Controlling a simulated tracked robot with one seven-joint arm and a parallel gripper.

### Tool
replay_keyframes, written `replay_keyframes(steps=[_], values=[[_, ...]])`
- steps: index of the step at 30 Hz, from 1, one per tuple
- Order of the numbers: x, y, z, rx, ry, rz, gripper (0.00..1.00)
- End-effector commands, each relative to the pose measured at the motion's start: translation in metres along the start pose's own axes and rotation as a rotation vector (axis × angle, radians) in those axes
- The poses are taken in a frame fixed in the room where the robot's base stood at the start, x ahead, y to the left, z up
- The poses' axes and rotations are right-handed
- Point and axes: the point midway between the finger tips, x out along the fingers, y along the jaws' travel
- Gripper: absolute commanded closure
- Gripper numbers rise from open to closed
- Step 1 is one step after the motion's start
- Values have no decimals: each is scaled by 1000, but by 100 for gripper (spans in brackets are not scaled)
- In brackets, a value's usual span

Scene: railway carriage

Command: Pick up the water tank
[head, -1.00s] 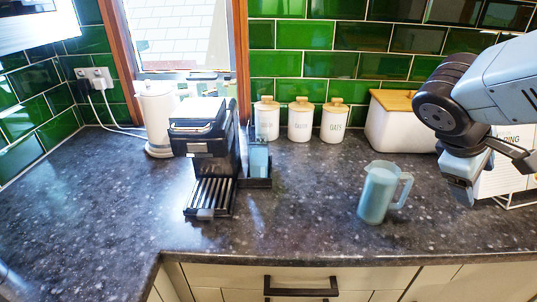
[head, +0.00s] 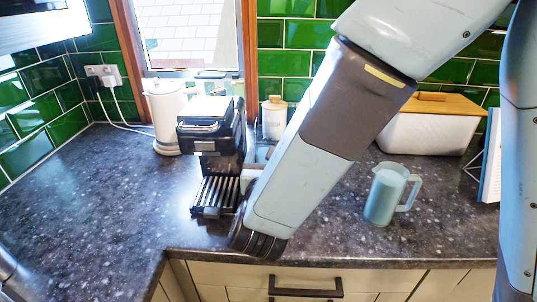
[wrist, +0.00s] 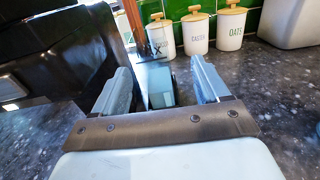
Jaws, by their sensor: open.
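The water tank (wrist: 160,88), a pale blue translucent box with a dark part at its left, stands close to the right side of the black coffee machine (head: 210,135). In the head view my arm hides most of the tank. My gripper (wrist: 159,67) is open and empty. In the wrist view its two fingers appear on either side of the tank, which shows beyond and between them. I cannot tell how far the tank reaches into the gap. The coffee machine also fills the left of the wrist view (wrist: 55,60), close to the left finger.
A pale blue jug (head: 384,197) stands to the right on the dark worktop (head: 110,215). White canisters with wooden lids (wrist: 195,32) stand behind the tank. A white kettle (head: 165,115) is left of the machine, and a white bread bin (head: 430,125) is at the back right.

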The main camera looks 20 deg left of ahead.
Motion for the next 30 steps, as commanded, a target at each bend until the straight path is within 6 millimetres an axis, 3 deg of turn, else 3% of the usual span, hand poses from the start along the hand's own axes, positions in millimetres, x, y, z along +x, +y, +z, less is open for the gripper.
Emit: replay_keyframes(steps=[5, 16, 30], values=[[2, 14, -4, -16, -6, 43, 26], [62, 16, -3, -14, -6, 42, 26], [94, 17, -3, -14, -6, 41, 26]])
